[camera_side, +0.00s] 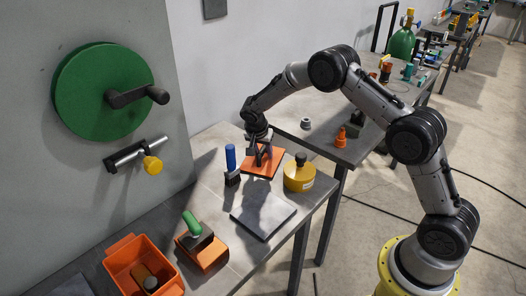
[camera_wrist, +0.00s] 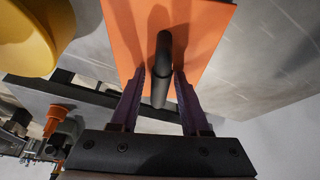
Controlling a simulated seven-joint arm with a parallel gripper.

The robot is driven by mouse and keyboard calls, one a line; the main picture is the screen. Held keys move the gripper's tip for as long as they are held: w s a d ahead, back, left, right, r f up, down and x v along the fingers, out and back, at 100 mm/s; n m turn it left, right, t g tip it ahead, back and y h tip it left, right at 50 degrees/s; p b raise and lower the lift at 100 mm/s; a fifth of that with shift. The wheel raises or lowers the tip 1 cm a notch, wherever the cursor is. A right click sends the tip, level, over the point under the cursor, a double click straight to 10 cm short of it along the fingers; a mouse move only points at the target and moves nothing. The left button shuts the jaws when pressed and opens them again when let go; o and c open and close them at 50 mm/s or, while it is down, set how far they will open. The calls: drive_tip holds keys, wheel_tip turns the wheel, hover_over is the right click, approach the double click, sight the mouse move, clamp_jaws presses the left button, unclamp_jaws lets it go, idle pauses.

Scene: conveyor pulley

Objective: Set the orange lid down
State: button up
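The orange lid (camera_side: 262,167) is a flat orange plate near the far end of the grey workbench. It looks flat on the bench top. A dark bar handle (camera_wrist: 162,68) stands on the lid (camera_wrist: 205,20) in the wrist view. My gripper (camera_side: 262,158) is down over the lid, and its purple fingers (camera_wrist: 161,78) are on either side of the handle. Narrow gaps show between the fingers and the handle, so the gripper looks open. In the side view my gripper hides the handle.
A yellow round canister (camera_side: 299,177) stands close to the lid's right. A blue-handled tool (camera_side: 231,165) stands to its left. A grey plate (camera_side: 263,216), an orange block with a green handle (camera_side: 200,248) and an orange bin (camera_side: 122,260) lie nearer the front.

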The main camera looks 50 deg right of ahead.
drive_tip(key=shift+o, duration=0.2)
drive_tip(key=shift+r, duration=0.1)
drive_tip(key=shift+r, duration=0.25)
drive_tip(key=v, duration=1.2)
drive_tip(key=s+a+r+n+t+y, duration=0.25)
drive_tip(key=s+r+n, duration=0.35)
drive_tip(key=s+r, duration=0.85)
drive_tip(key=s+a+n, duration=0.2)
drive_tip(key=s+n, duration=0.1)
drive_tip(key=s, duration=0.8)
drive_tip(key=s+a+f+n+t+y, duration=0.1)
drive_tip(key=s+n, duration=0.3)
drive_tip(key=s, duration=0.7)
drive_tip(key=shift+s+a+f+n, duration=0.2)
drive_tip(key=shift+s+a+n, duration=0.1)
drive_tip(key=shift+a, duration=0.4)
